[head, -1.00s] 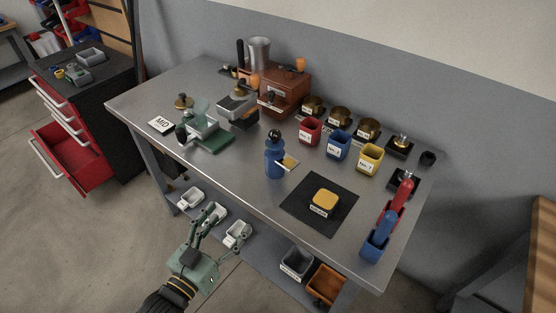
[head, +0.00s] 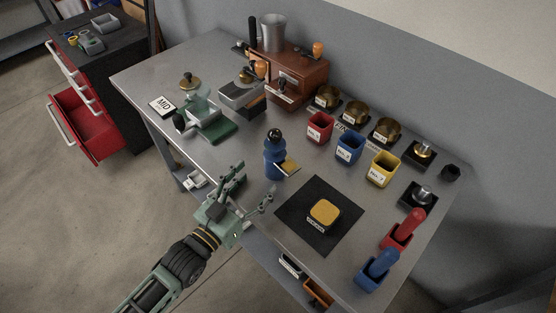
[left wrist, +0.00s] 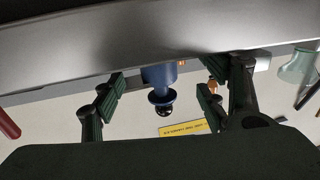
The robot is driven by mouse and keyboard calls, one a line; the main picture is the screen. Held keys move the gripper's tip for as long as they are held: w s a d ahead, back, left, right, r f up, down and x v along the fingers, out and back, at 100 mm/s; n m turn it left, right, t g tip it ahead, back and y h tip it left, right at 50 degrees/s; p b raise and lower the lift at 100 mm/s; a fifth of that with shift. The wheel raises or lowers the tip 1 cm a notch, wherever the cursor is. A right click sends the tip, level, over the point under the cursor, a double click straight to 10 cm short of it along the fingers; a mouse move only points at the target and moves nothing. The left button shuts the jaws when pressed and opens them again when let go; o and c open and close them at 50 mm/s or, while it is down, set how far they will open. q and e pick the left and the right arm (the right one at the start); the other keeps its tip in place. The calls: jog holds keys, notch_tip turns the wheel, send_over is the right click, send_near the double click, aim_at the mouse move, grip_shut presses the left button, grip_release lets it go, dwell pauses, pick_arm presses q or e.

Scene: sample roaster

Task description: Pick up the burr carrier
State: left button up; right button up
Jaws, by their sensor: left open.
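A blue upright piece with a dark collar and a black ball knob (head: 274,158) stands near the table's front edge. I take it for the burr carrier, though no readable label confirms this. It also shows upside down in the left wrist view (left wrist: 160,78), between the two fingers in the picture. My right gripper is not in view.
A black mat (head: 290,228) with a yellow block (head: 324,213) lies right of the blue piece. Red (head: 319,128), blue (head: 349,148) and yellow (head: 384,168) cups stand behind. A green-based grinder (head: 215,125) stands to the left. The table between grinder and blue piece is clear.

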aim_at(268, 169)
pick_arm(q)
jog(key=shift+w+d+r, duration=0.15)
jog(key=shift+w+d, duration=0.2)
jog(key=shift+w, duration=0.1)
jog(key=p+x, duration=0.1)
jog(key=x, duration=0.3)
jog(key=shift+w+d, duration=0.15)
jog(key=shift+d, duration=0.2)
jog(key=shift+w+d, duration=0.2)
jog(key=shift+w, duration=0.05)
jog(key=shift+c, duration=0.2)
